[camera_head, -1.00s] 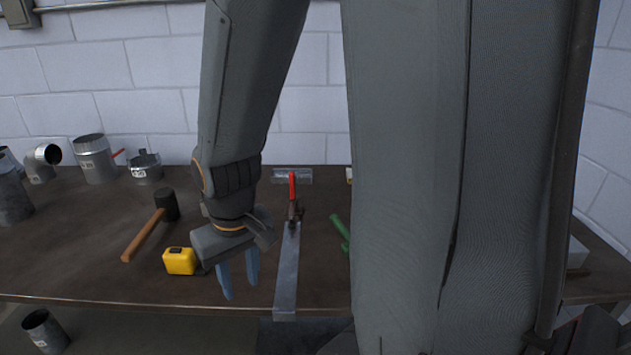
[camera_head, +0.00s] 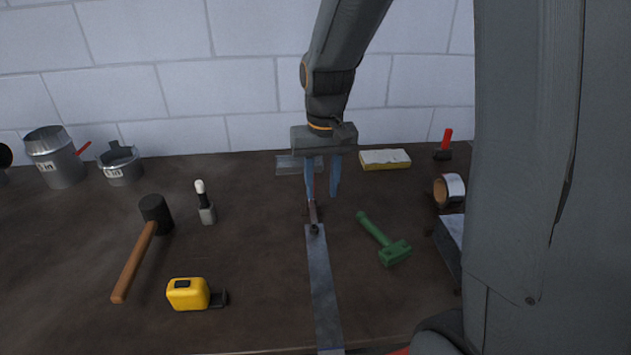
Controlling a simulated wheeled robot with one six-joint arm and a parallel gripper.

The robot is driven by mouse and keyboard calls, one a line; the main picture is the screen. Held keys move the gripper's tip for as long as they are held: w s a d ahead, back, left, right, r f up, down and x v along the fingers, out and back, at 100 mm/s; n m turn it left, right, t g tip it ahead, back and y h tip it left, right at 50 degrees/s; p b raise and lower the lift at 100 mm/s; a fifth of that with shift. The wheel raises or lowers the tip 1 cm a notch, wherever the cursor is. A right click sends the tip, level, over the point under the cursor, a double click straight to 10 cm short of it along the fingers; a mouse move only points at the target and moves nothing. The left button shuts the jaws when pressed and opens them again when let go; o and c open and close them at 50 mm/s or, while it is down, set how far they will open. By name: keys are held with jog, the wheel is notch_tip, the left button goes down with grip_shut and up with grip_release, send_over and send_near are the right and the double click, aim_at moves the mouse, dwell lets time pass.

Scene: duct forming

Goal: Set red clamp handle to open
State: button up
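The clamp (camera_head: 314,216) stands at the far end of a flat metal strip (camera_head: 325,285) on the brown table. Its dark metal body shows, but its red handle is not visible now; my gripper appears to hide it. My gripper (camera_head: 321,192) points down over the clamp, at the back of the table. Its two blue fingers are apart, with a gap between them. The left finger is in line with the clamp. I cannot tell whether it touches the handle.
A green tool (camera_head: 383,239) lies right of the strip. A mallet (camera_head: 140,246), a yellow tape measure (camera_head: 188,294) and a small bottle-like item (camera_head: 205,203) are left. A metal bracket (camera_head: 291,166), a yellow-white block (camera_head: 385,159) and a tape roll (camera_head: 449,190) are further back.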

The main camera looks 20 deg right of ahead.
jog(key=shift+m+g, duration=0.3)
jog(key=shift+m, duration=0.2)
jog(key=w, duration=0.3)
jog(key=w+r, duration=0.1)
jog(key=w, duration=0.5)
jog(key=shift+w+d+r, duration=0.1)
jog(key=shift+w+r, duration=0.05)
jog(key=shift+w, duration=0.1)
jog(key=shift+f+p, duration=1.1)
jog(key=shift+f, duration=2.65)
grip_shut()
